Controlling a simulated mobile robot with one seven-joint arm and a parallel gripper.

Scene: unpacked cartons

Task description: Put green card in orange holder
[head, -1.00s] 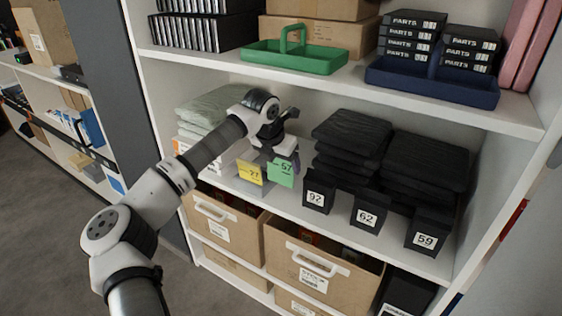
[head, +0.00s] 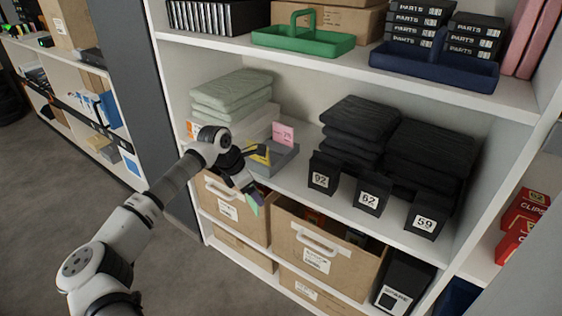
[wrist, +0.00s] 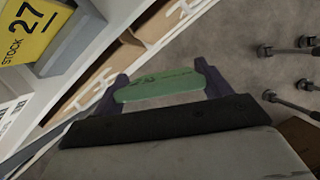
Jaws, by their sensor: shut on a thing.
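My gripper (head: 250,198) is shut on the green card (head: 254,205), held tilted in front of the shelf edge, above the lower cartons. In the wrist view the green card (wrist: 160,86) spans between the two dark fingers. A yellow card (head: 260,153) is partly hidden behind my wrist; in the wrist view the yellow card (wrist: 28,28) reads "STOCK 27" and sits on a grey holder (wrist: 72,42). A pink card (head: 283,134) stands at the back of a grey tray (head: 283,158). An orange patch (head: 193,130) shows left of my wrist; I cannot tell whether it is the orange holder.
Black boxes numbered 92 (head: 322,174), 62 (head: 370,193) and 59 (head: 426,217) line the shelf front at right, before dark folded stacks (head: 355,138). A pale folded stack (head: 231,95) stands at left. Open cartons (head: 320,255) fill the shelf below. The floor at left is clear.

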